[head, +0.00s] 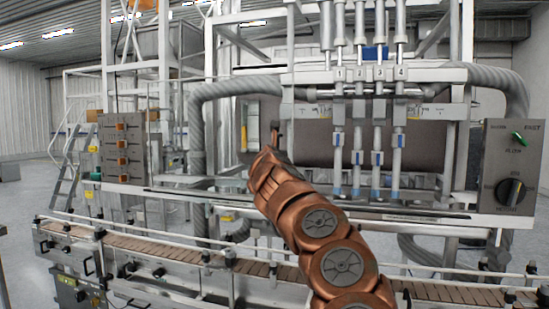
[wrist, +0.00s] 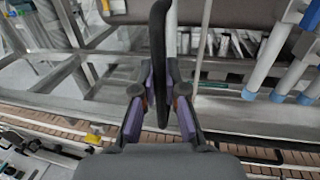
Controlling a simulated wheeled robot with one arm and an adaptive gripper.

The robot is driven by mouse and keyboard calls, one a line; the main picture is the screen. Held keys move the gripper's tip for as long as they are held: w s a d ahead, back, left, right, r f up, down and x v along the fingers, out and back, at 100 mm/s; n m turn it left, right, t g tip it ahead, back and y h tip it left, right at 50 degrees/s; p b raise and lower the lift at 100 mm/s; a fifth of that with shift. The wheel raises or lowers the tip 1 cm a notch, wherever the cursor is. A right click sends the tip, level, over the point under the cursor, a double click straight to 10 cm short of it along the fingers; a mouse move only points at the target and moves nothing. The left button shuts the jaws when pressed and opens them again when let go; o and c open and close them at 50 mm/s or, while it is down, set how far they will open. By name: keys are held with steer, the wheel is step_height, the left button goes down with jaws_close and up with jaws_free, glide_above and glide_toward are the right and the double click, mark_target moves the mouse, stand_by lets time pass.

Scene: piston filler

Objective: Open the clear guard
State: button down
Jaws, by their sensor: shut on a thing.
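My gripper (head: 268,158) is raised in front of the filling machine, left of the nozzles. In the wrist view my gripper (wrist: 160,88) has its two fingers closed on a dark upright handle (wrist: 159,38), with one finger on each side. The handle also shows as a thin dark bar (head: 275,132) above the fingertips in the head view. The clear guard itself is hard to make out against the machine; I cannot tell its edges or how far it stands open. My arm covers part of the machine front.
Several filling nozzles (head: 378,160) hang right of my gripper. The conveyor (head: 160,248) with rails runs below. A thick grey hose (head: 197,120) bends at left.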

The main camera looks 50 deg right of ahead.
stand_by(0.3)
steer(key=c, duration=1.2)
jaws_free()
steer(key=shift+a, duration=0.1)
steer(key=v, duration=1.1)
steer(key=shift+s+a, duration=0.25)
steer(key=shift+a, duration=0.05)
